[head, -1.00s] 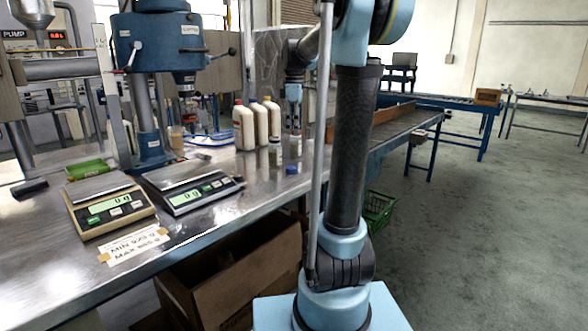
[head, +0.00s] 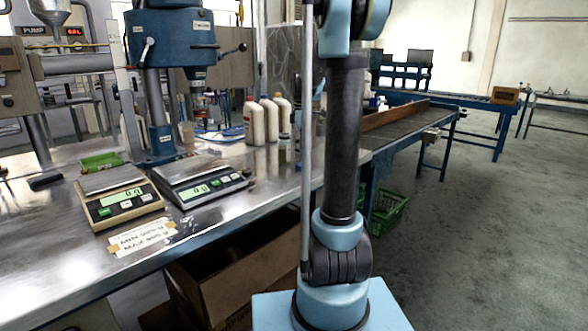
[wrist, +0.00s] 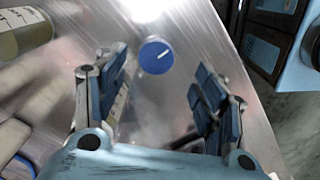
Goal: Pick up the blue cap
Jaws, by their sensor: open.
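The blue cap (wrist: 155,56) is round with a white mark on its top and lies on the shiny metal table. In the wrist view it sits ahead of my gripper (wrist: 158,92), roughly midway between the lines of its two fingers. My gripper is open and empty, with clear space between its fingers and no contact with the cap. In the head view I cannot make out the cap or my gripper; my own arm blocks part of the table.
White bottles (head: 254,122) stand on the metal table (head: 225,213); a tan scale (head: 122,196) and a grey scale (head: 203,184) are to their left. A labelled bottle (wrist: 22,33) is at the wrist view's upper left. A green crate (head: 388,213) is below the table.

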